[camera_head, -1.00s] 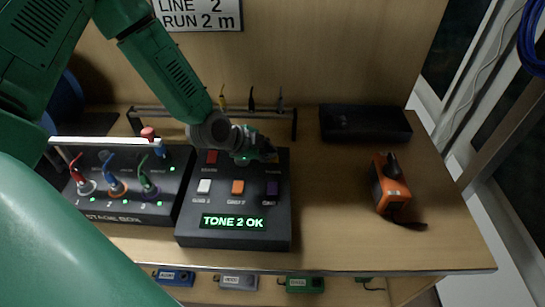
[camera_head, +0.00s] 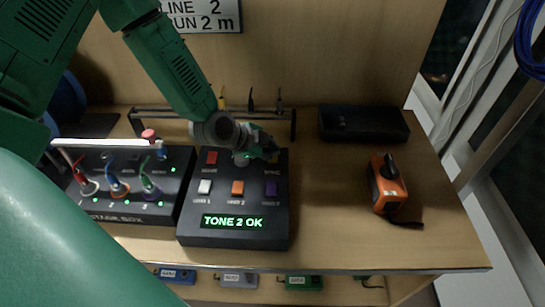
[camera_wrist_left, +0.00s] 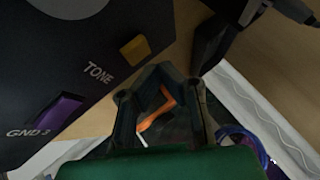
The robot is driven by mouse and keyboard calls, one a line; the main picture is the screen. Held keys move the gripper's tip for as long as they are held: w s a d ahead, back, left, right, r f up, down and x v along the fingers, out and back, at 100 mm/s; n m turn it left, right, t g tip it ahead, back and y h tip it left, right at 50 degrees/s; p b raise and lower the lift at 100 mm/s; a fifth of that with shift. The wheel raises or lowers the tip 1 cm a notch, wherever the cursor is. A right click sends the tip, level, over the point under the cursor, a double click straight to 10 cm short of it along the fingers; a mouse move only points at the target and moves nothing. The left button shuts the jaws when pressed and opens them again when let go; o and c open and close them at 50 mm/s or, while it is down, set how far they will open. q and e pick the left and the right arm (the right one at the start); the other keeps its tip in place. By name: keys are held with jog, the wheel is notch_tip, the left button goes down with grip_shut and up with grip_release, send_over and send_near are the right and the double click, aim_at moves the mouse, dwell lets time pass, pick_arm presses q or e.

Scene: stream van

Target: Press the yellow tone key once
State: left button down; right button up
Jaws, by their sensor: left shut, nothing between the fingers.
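The yellow tone key (camera_wrist_left: 135,48) is a small square button beside the word TONE in the left wrist view. It sits on the dark key box (camera_head: 235,238), whose screen reads TONE 2 OK. In the head view the key is hidden behind my left gripper (camera_head: 270,152), which is over the box's back right corner. In the left wrist view my left gripper (camera_wrist_left: 165,70) is shut and empty, with its tips beside the key in the picture. I cannot tell whether they touch it. My right gripper is not in view.
The box also has red (camera_head: 212,157), white (camera_head: 205,187), orange (camera_head: 237,188) and purple (camera_head: 271,188) keys. The stage box (camera_head: 120,208) with plugged cables stands left. An orange device (camera_head: 389,185) and a black case (camera_head: 365,124) are right. The table between is clear.

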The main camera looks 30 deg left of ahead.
aim_at(274, 159)
pick_arm(q)
jog(key=shift+d+r+p, duration=0.15)
jog(key=shift+r+p, duration=1.85)
jog(key=shift+r, duration=0.55)
jog(key=shift+f, duration=0.1)
